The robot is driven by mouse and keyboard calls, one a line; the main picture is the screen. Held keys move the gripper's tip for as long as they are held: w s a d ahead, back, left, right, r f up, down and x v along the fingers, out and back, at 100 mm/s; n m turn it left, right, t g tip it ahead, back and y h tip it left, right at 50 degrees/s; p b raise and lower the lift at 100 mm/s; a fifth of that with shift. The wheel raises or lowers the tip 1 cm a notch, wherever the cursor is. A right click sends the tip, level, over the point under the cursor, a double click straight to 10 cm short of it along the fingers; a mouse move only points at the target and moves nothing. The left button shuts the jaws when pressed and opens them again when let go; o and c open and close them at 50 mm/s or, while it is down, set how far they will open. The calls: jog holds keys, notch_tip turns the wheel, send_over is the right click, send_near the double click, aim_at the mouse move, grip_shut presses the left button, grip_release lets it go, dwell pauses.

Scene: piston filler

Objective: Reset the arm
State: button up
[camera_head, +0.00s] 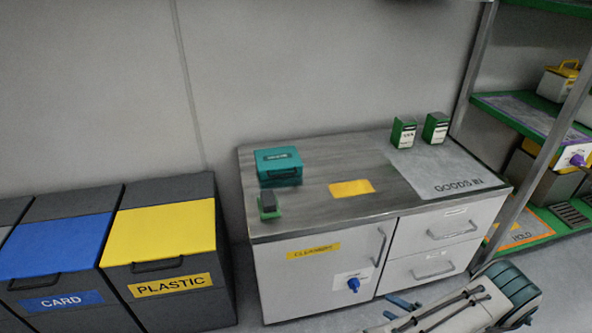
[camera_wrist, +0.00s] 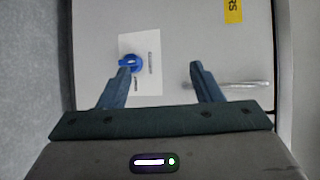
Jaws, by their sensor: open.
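My gripper (camera_wrist: 160,70) is open and empty in the wrist view, its two dark fingers apart. It faces the grey cabinet door, with a blue knob (camera_wrist: 131,63) on a white plate near the left finger and a metal bar handle (camera_wrist: 230,86) near the right finger. I cannot tell whether the fingers touch either one. In the head view part of my arm shows at the lower right, in front of the cabinet (camera_head: 305,290). The blue knob (camera_head: 353,284) and the bar handle (camera_head: 380,247) show there on the cleaners door, which looks shut.
On the counter (camera_head: 330,215) are a teal box (camera_head: 278,166), a small green item (camera_head: 269,206), a yellow patch and two green-and-white boxes (camera_head: 403,132). Plastic (camera_head: 165,235) and card (camera_head: 58,247) bins stand left. A green shelf rack (camera_head: 530,112) stands right.

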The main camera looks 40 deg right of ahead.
jog(key=w+a+r+n+g+y, duration=0.4)
jog(key=w+r, duration=0.4)
jog(key=w, duration=0.2)
jog(key=w+a+r+n+g+y, duration=0.3)
jog(key=w+a+r+g+y, duration=0.1)
jog(key=w+r, duration=0.45)
jog(key=w+a+r+n+g+h, duration=0.1)
jog(key=w+a+r+n+g, duration=0.25)
jog(key=a+r, duration=0.4)
jog(key=w+a+r+n+g+h, duration=0.25)
jog(key=w+a+r+g, duration=0.25)
jog(key=a, duration=0.6)
jog(key=s+a+r+n+t+h, duration=0.1)
jog(key=s+a+r+n+h, duration=0.25)
jog(key=a, duration=0.45)
jog(key=s+a+r+n+t+h, duration=0.1)
jog(key=s+a+r+n+h, duration=0.15)
jog(key=a+r, duration=0.4)
notch_tip(320, 180, up, 26)
jog(key=a+t+p, duration=0.1)
jog(key=p, duration=2.4)
jog(key=shift+w+a+f+m+y, duration=0.2)
jog(key=shift+a+m+y, duration=0.1)
jog(key=shift+y, duration=0.15)
